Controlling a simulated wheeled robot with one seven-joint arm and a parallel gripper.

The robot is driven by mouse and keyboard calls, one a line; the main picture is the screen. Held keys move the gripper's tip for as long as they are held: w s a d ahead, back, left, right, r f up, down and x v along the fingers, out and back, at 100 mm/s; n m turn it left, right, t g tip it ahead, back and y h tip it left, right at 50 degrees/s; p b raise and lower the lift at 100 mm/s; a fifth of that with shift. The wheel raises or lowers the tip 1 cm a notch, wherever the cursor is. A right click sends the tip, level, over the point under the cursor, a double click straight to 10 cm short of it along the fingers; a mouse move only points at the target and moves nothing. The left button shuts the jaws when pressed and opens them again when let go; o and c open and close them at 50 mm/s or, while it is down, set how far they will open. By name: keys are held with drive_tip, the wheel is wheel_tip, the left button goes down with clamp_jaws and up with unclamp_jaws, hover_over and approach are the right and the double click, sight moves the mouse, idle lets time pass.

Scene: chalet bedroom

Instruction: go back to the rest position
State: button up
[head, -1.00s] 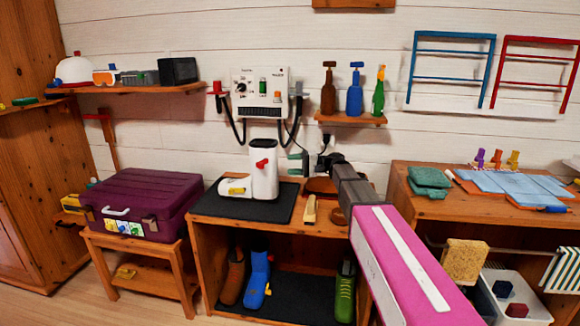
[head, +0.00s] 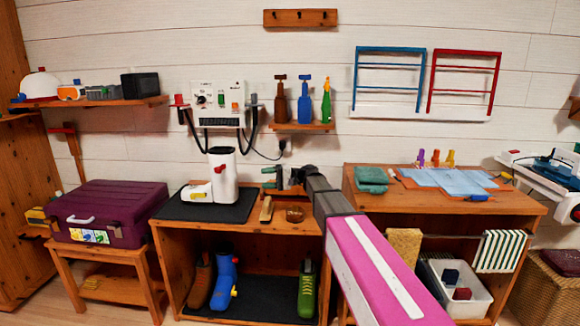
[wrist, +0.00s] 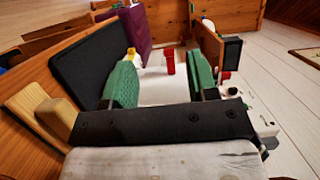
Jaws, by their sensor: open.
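My gripper (head: 270,177) is at the end of my pink and dark arm, which reaches over the middle bench (head: 240,226). In the wrist view its two green fingers (wrist: 162,82) stand wide apart with nothing held between them. In the wrist view a white surface with a red part (wrist: 169,62) shows beyond the fingers. I cannot tell the exact height of the gripper.
A black mat (head: 180,211) lies under the appliance. A wall unit with cables (head: 218,105) and a bottle shelf (head: 300,127) are close behind the gripper. A purple case (head: 110,208) stands left. A wooden table (head: 440,203) stands right.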

drive_tip(key=s+d+f+m+t+h, duration=0.1)
drive_tip(key=s+d+f+t+h, duration=0.1)
drive_tip(key=s+d+f+h, duration=0.7)
drive_tip(key=s+d+f+m+t+h, duration=0.15)
drive_tip(key=s+d+f+h, duration=0.25)
drive_tip(key=s+d+f, duration=1)
drive_tip(key=s+d+f+h, duration=0.2)
drive_tip(key=d+f+h, duration=0.2)
drive_tip(key=f, duration=0.3)
drive_tip(key=shift+d+f+h, duration=0.25)
drive_tip(key=shift+d+h, duration=0.05)
drive_tip(key=shift+d, duration=0.4)
